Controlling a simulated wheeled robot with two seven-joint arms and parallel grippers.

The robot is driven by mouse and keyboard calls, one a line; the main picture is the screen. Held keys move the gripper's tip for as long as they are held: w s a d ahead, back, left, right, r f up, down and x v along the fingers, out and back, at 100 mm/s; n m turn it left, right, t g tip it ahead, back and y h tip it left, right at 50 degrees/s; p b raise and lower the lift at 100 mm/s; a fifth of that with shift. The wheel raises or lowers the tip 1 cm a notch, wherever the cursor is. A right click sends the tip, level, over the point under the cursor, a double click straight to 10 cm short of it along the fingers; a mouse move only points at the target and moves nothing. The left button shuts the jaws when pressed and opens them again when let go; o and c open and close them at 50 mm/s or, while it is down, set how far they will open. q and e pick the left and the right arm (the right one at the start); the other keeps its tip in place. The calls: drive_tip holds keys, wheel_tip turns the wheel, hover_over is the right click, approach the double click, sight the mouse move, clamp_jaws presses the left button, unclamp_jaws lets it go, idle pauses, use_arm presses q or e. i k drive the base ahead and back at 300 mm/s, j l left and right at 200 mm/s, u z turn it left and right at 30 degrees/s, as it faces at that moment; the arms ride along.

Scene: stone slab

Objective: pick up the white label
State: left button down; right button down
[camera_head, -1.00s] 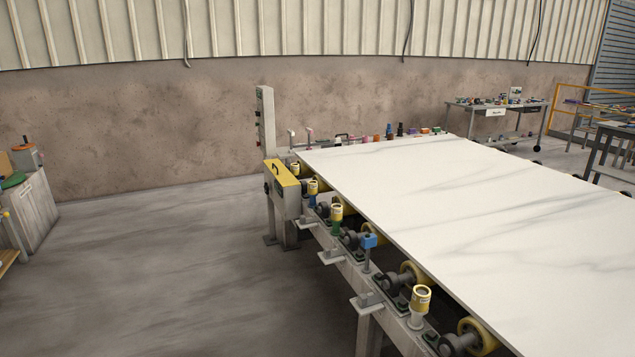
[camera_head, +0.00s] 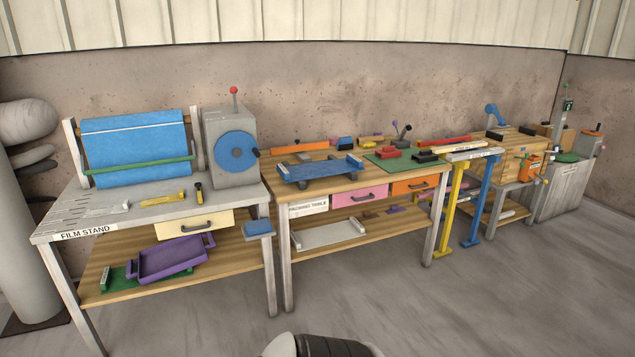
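Several white labels are in view, and I cannot tell which one the task means. One reading "FILM STAND" (camera_head: 89,232) is on the front edge of the left bench. A white label plate (camera_head: 308,208) with small dark lettering is on the front of the middle table, left of the pink drawer. A small pale label also shows on the rail by the yellow and blue posts (camera_head: 482,154). Neither of my grippers is in view. A rounded grey and black part, likely mine, shows at the bottom edge.
The left bench (camera_head: 110,208) holds a blue roll, a grey machine (camera_head: 230,146) and yellow tools, with a purple tray (camera_head: 170,259) below. The middle table (camera_head: 330,184) carries a blue tray (camera_head: 320,169). A grey column stands far left. The floor in front (camera_head: 480,300) is clear.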

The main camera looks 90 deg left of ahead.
sight(106, 208)
drive_tip(key=u, duration=4.05)
drive_tip(key=i+l, duration=0.25)
drive_tip(key=i, duration=0.25)
drive_tip(key=i+l+z, duration=0.1)
drive_tip(key=i, duration=0.4)
drive_tip(key=i+l, duration=0.3)
drive_tip(key=i, duration=0.2)
